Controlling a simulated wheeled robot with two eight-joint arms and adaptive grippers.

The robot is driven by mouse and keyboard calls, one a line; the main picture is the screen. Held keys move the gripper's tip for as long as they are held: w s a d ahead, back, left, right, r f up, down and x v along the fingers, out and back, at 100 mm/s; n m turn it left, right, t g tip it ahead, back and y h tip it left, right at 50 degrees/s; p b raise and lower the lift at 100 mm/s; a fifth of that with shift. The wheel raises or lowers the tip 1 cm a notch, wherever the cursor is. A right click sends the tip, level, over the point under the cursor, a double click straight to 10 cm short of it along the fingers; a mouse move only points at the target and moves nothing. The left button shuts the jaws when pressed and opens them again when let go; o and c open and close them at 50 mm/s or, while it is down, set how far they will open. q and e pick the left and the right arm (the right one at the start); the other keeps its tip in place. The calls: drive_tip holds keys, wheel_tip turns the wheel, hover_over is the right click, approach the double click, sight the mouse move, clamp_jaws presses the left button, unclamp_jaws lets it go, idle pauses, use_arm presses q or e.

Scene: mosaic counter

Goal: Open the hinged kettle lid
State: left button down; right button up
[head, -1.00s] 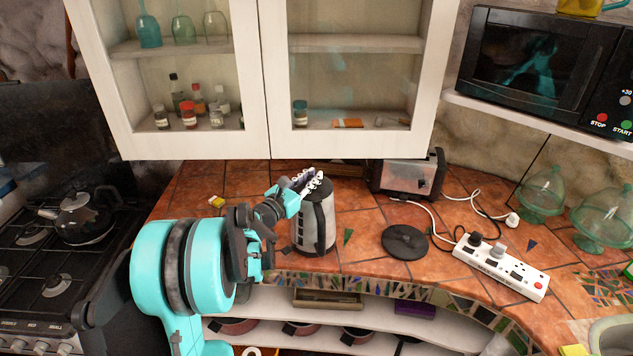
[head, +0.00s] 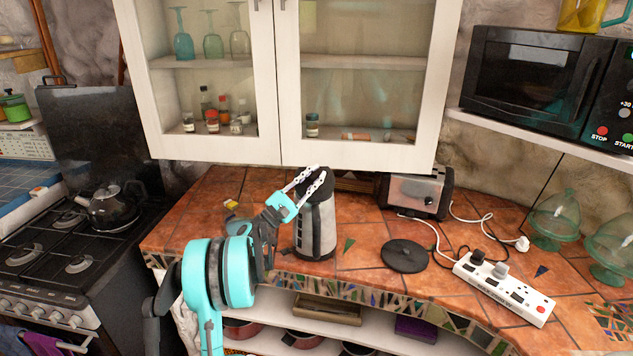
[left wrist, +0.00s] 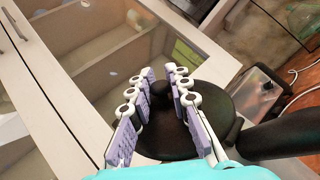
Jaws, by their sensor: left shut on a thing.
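The electric kettle (head: 307,232), silver with a black handle (head: 325,225), stands upright on the tiled counter. My left gripper (head: 318,172) is over the kettle's top, coming in from the left. In the left wrist view its two pale finger pads (left wrist: 163,82) are on either side of the small dark knob of the round black kettle lid (left wrist: 182,105), and the gripper is shut on it. The fingers hide part of the lid, so its exact tilt is hard to tell. My right gripper is not in view.
A black round base (head: 404,256) lies right of the kettle. A toaster (head: 415,192) stands behind it, and a white power strip (head: 505,287) with cords lies farther right. The wall cabinet (head: 225,148) hangs close above. A stove with a dark kettle (head: 112,208) is at left.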

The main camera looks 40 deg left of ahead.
use_arm(q)
drive_tip(key=m+h, duration=0.1)
drive_tip(key=m, duration=0.1)
drive_tip(key=s+d+m+h, duration=0.1)
drive_tip(key=m+h, duration=0.1)
drive_tip(key=shift+s+d+r+m+h+b, duration=0.1)
drive_tip(key=shift+r+m+h+b, duration=0.05)
drive_tip(key=shift+m+h+b, duration=0.15)
drive_tip(key=shift+s+d+m+g+h, duration=0.25)
drive_tip(key=shift+m+g+h, duration=0.15)
drive_tip(key=shift+m+h, duration=0.45)
drive_tip(key=shift+s+d+m+g+h, duration=0.25)
drive_tip(key=shift+m+g+h, duration=0.15)
drive_tip(key=shift+m+h, duration=0.5)
drive_tip(key=shift+s+d+m+g+h, duration=0.2)
drive_tip(key=shift+m+g+h, duration=0.3)
drive_tip(key=shift+m, duration=0.65)
drive_tip(key=shift+h, duration=0.25)
drive_tip(key=c, duration=1.4)
unclamp_jaws()
drive_tip(key=v, duration=1.2)
drive_tip(key=shift+s+a, duration=0.1)
